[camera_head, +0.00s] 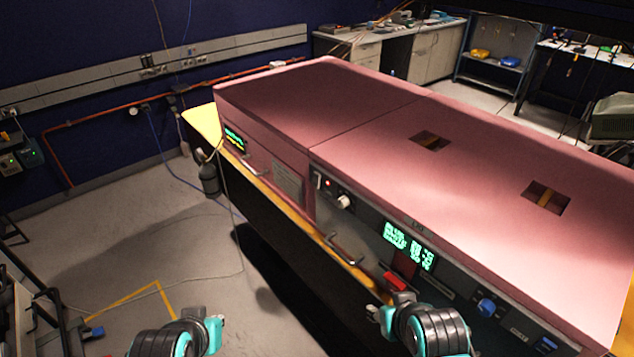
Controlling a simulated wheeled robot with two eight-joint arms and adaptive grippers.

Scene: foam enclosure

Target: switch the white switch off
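A white knob-like switch (343,202) sits on the dark front panel (365,222) of the pink foam enclosure (400,130). Its on or off position is too small to tell. A small red light (327,184) shows just left of and above it. My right gripper (384,312) is low in front of the panel, below and right of the white switch and apart from it. My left gripper (216,326) is over the floor at the bottom, left of the enclosure and far from the switch. The fingers of both are too small and angled to read.
A metal handle (345,249), a red switch (395,281), a green display (409,245) and a blue knob (486,307) are on the same front. A yellow edge (290,212) runs beneath. Open floor (110,240) lies to the left.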

